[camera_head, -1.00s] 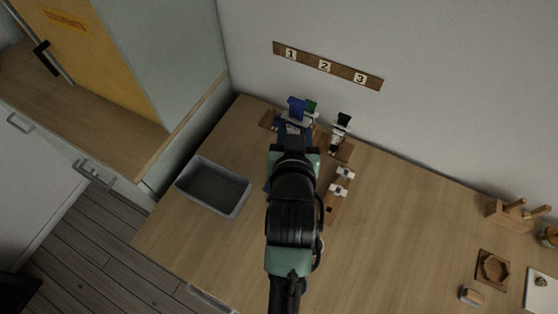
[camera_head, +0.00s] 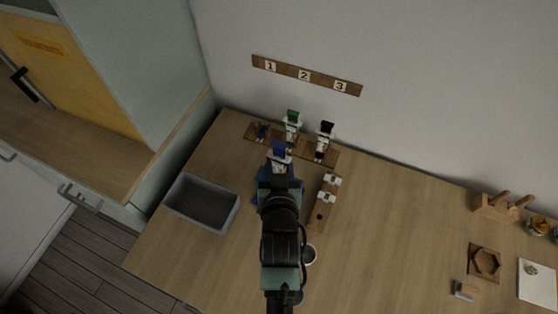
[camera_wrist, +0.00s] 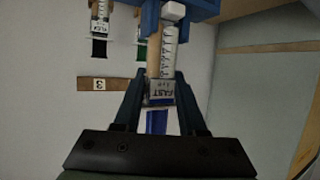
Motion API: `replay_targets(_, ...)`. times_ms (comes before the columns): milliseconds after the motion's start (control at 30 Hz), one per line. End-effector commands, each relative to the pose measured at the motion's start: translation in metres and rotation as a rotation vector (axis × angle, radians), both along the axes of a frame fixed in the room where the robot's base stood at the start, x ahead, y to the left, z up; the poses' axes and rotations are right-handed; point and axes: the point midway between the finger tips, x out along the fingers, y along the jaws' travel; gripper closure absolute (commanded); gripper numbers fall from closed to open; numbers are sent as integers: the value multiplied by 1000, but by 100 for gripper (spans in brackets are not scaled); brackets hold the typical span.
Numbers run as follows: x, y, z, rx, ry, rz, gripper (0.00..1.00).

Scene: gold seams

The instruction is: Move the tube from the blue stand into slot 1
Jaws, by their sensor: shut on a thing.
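My gripper (camera_wrist: 162,95) is shut on the tube (camera_wrist: 167,60), a pale graduated tube with a white label and a blue cap (camera_head: 279,149). In the wrist view the tube's far end reaches the blue stand (camera_wrist: 205,8); whether it sits in it or clears it I cannot tell. In the head view the blue stand (camera_head: 296,193) is partly hidden behind my arm. The slot rack (camera_head: 309,147) lies behind, below the wall sign (camera_head: 305,76) numbered 1, 2, 3. Slot 1 (camera_head: 259,132), at the left, shows no tall tube.
A green-capped tube (camera_head: 292,123) and a black-capped tube (camera_head: 324,139) stand in the middle and right of the rack. A wooden strip with white blocks (camera_head: 323,206) lies right of the stand. A grey bin (camera_head: 203,204) is at left. The table's right middle is clear.

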Motion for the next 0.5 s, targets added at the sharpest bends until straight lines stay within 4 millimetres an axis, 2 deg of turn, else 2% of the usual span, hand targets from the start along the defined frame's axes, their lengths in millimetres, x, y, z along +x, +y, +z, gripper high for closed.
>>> replay_targets(67,0,0,-3,0,-1,0,100)
replay_targets(100,0,0,-2,0,0,0,54)
replay_targets(233,0,0,-2,0,0,0,31)
replay_targets(500,0,0,-2,0,0,0,30)
